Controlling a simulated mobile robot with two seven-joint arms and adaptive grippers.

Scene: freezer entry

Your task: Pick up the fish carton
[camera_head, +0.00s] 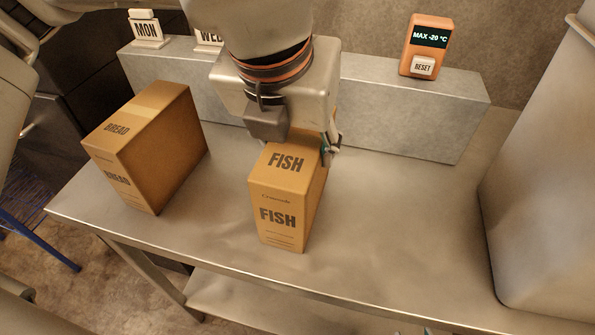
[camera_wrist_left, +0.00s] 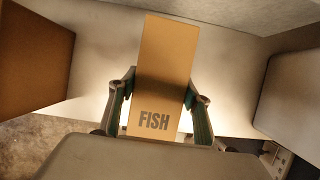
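The fish carton (camera_head: 278,215) is a tan box with FISH printed on its top and front. It stands upright on the steel table. My left gripper (camera_head: 308,148) is above it, pointing down. In the left wrist view the carton's top (camera_wrist_left: 160,70) lies between the two fingers of the left gripper (camera_wrist_left: 160,98), which sit against its long sides with no clear gap. The carton's underside and its far end are hidden in the head view. Only a tiny teal bit, seemingly of my right gripper (camera_head: 427,331), shows at the bottom edge.
A brown bread carton (camera_head: 140,150) stands left on the table (camera_head: 400,220). A grey ledge (camera_head: 410,115) behind holds MON (camera_head: 146,30) and WED (camera_head: 208,38) signs and an orange temperature unit (camera_head: 427,45). A large grey body (camera_head: 550,190) stands right. Table space right of the carton is clear.

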